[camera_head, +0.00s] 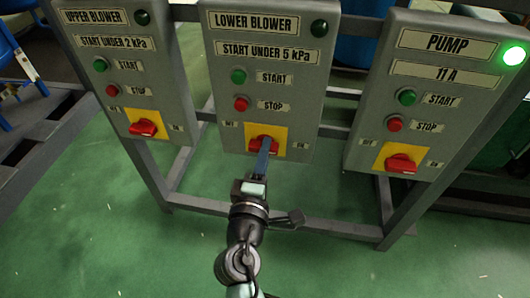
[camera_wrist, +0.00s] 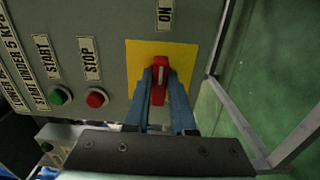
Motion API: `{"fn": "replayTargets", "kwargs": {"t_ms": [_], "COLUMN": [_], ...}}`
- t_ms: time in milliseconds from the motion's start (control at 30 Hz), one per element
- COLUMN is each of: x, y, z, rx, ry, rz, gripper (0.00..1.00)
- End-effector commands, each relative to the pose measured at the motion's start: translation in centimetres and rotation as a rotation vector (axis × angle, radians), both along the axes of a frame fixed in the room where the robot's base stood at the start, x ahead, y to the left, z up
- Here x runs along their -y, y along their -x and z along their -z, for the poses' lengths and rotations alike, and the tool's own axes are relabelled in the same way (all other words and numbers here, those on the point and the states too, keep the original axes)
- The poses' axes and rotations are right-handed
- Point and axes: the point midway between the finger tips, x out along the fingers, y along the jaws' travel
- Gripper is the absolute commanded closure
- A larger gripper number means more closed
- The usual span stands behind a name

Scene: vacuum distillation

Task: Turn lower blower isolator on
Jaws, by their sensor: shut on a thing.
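The lower blower isolator is a red rotary handle (camera_head: 255,141) on a yellow plate (camera_head: 281,152) at the bottom of the grey LOWER BLOWER panel (camera_head: 240,73). My gripper (camera_head: 265,148) reaches it from the front, its blue fingers over the handle. In the wrist view the fingers (camera_wrist: 159,88) lie on both sides of the red handle (camera_wrist: 160,67), closed on it. The handle's long side lies upright there, in line with the ON label (camera_wrist: 165,13) above the plate. The fingers hide part of the handle. The panel's lamp (camera_head: 319,28) is dark green.
The UPPER BLOWER panel (camera_head: 120,60) stands left and the PUMP panel (camera_head: 430,70) right, with its lamp (camera_head: 514,56) lit bright green. Green START (camera_head: 238,76) and red STOP (camera_head: 241,104) buttons sit above the isolator. A grey frame (camera_head: 310,228) carries the panels; green floor lies in front.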

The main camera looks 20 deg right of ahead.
Motion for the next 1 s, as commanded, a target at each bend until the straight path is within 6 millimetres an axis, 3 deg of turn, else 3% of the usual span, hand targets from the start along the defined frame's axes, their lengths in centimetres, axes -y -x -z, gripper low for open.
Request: {"fn": "replayTargets", "kwargs": {"t_ms": [200,233,400,767,1000], "x": [0.0,0.0,0.0,-0.3,-2.4], "y": [0.0,0.0,0.0,0.4,3.5], "z": [0.1,0.1,0.1,0.0,0.1], "rx": [0.0,0.0,-0.001,-0.001,-0.004], "ry": [-0.005,-0.005,-0.003,-0.001,-0.001], "rz": [0.0,0.0,0.0,-0.001,-0.003], "gripper": [1.0,0.74,0.47,0.47,0.47]}}
